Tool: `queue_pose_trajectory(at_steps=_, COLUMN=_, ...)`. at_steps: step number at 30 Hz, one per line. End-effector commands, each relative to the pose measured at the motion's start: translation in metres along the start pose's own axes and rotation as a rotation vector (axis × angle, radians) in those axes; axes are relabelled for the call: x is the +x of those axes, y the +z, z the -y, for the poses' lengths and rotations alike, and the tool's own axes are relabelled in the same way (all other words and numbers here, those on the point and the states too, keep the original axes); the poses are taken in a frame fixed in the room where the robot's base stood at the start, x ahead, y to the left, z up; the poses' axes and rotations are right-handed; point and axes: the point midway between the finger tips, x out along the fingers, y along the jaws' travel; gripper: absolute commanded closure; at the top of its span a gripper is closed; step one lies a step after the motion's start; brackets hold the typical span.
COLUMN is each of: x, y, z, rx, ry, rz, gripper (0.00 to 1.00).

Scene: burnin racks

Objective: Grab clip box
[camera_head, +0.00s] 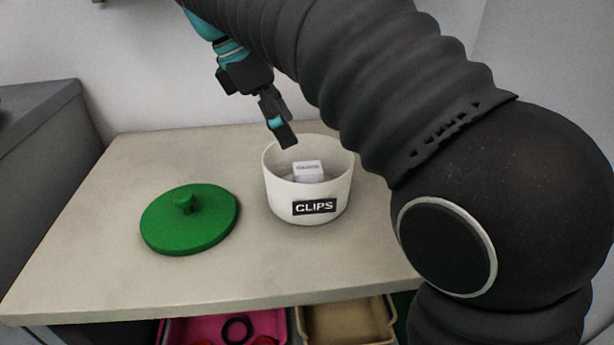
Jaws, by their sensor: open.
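A small white clip box (308,171) sits inside a round white container (286,203) with a black "CLIPS" label on its front. The container stands open on the table. The lower part of the box is hidden by the container's front wall. My gripper (284,136) is above the container's back left rim, pointing down. It is open and holds nothing visible. One finger shows clearly; the other is mostly hidden. The gripper appears apart from the box.
A round green lid (190,222) with a knob lies on the table (100,262) left of the container. Below the front edge are a pink bin (180,331) with dark and red rings and a tan bin (345,322). A grey cabinet (45,140) stands at the left. The front table area is clear.

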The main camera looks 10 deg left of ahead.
Motion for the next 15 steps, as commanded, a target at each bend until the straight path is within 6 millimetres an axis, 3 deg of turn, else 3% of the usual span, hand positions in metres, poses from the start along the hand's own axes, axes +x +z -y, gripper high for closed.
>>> queue_pose_trajectory(at_steps=9, x=0.054, y=0.001, z=0.0, rx=0.004, ry=-0.002, rz=0.0, gripper=0.29)
queue_pose_trajectory(at_steps=15, x=0.07, y=0.0, z=0.001, rx=0.003, ry=0.001, rz=-0.002, gripper=0.29)
